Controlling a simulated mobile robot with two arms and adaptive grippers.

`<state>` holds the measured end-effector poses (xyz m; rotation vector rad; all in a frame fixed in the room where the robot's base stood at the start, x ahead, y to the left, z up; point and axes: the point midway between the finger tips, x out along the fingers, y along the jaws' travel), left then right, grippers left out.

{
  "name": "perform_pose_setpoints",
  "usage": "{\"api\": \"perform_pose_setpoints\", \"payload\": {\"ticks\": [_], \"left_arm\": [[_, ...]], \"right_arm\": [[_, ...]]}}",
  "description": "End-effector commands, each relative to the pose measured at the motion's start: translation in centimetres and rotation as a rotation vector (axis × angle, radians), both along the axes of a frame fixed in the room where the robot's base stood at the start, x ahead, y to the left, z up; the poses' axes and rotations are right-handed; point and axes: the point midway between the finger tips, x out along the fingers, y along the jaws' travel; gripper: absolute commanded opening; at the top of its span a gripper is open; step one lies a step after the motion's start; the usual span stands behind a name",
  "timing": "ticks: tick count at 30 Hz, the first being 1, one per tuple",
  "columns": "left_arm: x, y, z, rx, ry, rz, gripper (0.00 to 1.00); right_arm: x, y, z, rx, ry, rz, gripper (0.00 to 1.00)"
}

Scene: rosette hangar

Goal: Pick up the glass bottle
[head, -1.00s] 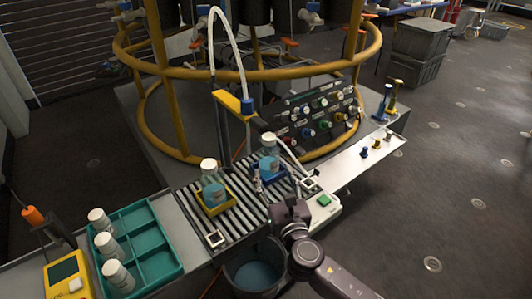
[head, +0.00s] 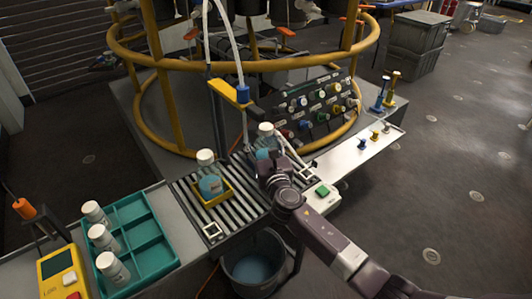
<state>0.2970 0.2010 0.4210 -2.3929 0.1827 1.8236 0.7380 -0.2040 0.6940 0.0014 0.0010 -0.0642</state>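A clear bottle with blue liquid and a white cap (head: 265,130) stands at the right end of the roller section, under the white hose. My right gripper (head: 263,158) is right at this bottle, in front of its lower part. My wrist hides the fingers, so I cannot tell whether they touch or hold the bottle. A second similar bottle (head: 210,184) stands in a yellow holder (head: 227,194) on the rollers to the left. Three white-capped bottles (head: 103,238) stand in the left part of the teal tray (head: 150,238). My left gripper is not in view.
The roller conveyor (head: 235,212) has a white box with a green button (head: 322,191) at its right. A bucket of blue liquid (head: 252,270) is below. A yellow ring frame (head: 150,58) and a knob panel (head: 318,102) stand behind. A yellow device (head: 60,272) sits front left.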

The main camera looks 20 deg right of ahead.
Motion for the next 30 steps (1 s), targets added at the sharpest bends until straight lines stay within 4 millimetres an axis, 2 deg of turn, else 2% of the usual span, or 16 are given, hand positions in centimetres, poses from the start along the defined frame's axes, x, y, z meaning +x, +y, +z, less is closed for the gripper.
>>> {"api": "perform_pose_setpoints", "payload": {"ticks": [6, 21, 30], "left_arm": [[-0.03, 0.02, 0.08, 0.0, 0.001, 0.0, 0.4], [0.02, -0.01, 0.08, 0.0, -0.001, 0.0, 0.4], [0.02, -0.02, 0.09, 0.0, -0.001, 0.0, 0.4]], "right_arm": [[0.07, 0.01, 0.02, 0.0, 0.0, 0.0, 0.56], [0.03, 0.01, -0.01, 0.0, 0.001, 0.0, 0.01], [0.06, 0.01, 0.14, 0.0, -0.002, 0.0, 0.0]]}}
